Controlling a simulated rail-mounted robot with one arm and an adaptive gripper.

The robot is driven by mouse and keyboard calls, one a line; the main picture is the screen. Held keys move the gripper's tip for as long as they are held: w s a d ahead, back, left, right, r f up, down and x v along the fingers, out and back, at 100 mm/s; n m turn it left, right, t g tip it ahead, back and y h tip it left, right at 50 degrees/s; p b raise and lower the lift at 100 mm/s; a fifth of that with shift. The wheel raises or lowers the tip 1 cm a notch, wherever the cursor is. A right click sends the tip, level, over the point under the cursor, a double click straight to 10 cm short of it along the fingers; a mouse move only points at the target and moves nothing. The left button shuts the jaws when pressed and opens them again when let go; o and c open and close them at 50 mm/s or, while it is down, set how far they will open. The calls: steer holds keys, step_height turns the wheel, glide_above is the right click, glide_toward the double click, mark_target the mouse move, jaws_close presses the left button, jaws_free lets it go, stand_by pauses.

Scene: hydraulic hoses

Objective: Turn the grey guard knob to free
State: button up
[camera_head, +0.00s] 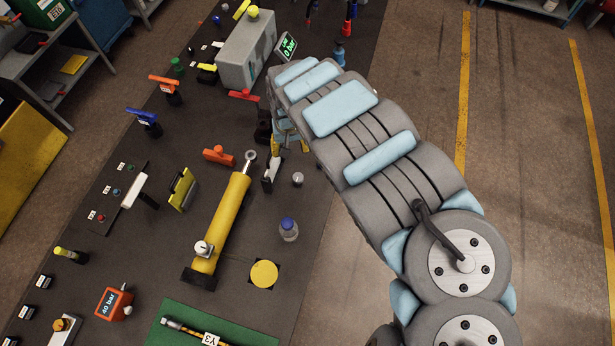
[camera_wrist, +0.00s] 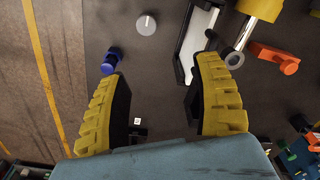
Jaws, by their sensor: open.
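The grey guard knob (camera_head: 298,178) is a small round dial on the dark bench top, right of a white and black bracket (camera_head: 270,172). In the wrist view the knob (camera_wrist: 146,25) shows from above with a white mark line, near the top edge. My gripper (camera_wrist: 165,75) is open, its yellow ribbed fingers wide apart with nothing between them. The knob lies beyond the fingertips, apart from them. In the head view my gripper (camera_head: 287,147) is mostly hidden by my arm, just above the knob in the picture.
The yellow cylinder (camera_head: 222,220) with its rod eye and an orange handle (camera_head: 218,156) lie left of the knob. A blue-capped bottle (camera_head: 288,230) stands below it in the head view. A blue part (camera_wrist: 110,62) is near the left finger in the wrist view.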

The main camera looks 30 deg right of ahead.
steer(key=s+d, duration=0.1)
steer(key=s, duration=0.1)
glide_above(298, 177)
step_height(298, 177, down, 9)
steer(key=shift+r+b, duration=0.15)
steer(key=shift+b, duration=0.25)
steer(key=shift+a+f, duration=0.15)
steer(key=shift+f, duration=4.1)
